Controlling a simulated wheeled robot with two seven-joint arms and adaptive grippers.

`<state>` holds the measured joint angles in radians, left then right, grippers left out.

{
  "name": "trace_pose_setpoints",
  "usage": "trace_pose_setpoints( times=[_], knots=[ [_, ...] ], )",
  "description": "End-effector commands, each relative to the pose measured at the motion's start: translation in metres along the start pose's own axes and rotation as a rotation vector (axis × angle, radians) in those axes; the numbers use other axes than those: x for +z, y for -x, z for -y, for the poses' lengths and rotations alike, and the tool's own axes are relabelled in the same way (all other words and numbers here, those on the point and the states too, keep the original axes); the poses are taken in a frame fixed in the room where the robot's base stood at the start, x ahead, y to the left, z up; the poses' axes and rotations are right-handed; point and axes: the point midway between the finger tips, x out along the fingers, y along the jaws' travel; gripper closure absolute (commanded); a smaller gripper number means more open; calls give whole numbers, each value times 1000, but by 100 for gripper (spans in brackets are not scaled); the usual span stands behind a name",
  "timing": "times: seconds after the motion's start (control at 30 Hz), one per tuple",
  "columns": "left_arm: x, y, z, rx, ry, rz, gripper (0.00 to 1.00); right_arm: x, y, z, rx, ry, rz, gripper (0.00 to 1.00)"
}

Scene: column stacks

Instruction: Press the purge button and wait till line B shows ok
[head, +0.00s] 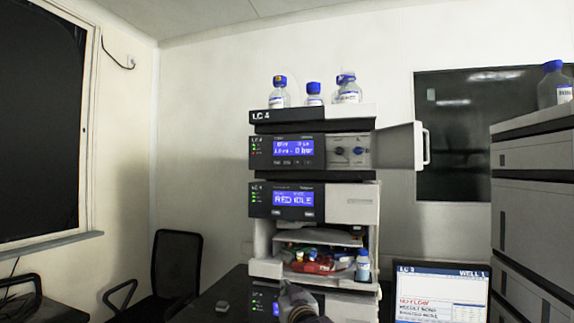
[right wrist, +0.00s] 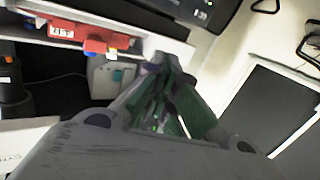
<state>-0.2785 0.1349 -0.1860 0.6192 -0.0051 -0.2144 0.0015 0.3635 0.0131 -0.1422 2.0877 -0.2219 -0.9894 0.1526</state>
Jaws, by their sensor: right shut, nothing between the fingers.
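The LC 4 column stack (head: 312,115) stands in the middle of the head view. Its upper module has a blue display (head: 292,147) with a "0 bar" reading, and small buttons below it. The module beneath has a blue display (head: 297,199) reading something like "RED IDLE". I cannot pick out a purge button or a line B ok message. My right gripper (head: 286,287) is shut and empty, low in front of the stack and below its open bay. In the right wrist view its greenish fingers (right wrist: 160,78) are close together. My left gripper is not in view.
A red tray (head: 312,267) with small items sits in the open bay, beside a blue-capped bottle (head: 363,265). Several bottles stand on top. A door panel (head: 424,146) sticks out right. A monitor (head: 441,292) shows red text. A small grey object (head: 222,306) lies on the dark bench.

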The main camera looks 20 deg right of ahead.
Motion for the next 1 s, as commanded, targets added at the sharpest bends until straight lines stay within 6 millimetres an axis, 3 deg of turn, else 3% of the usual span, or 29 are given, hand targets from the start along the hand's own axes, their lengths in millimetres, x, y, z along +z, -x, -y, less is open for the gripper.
trace_pose_setpoints(
  times=[0.47,1.0],
  knots=[
    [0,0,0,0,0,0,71,-126,-10,3,12,-20,-249,100],
    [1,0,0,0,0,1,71,-269,9,7,17,-34,-526,100]
  ],
)
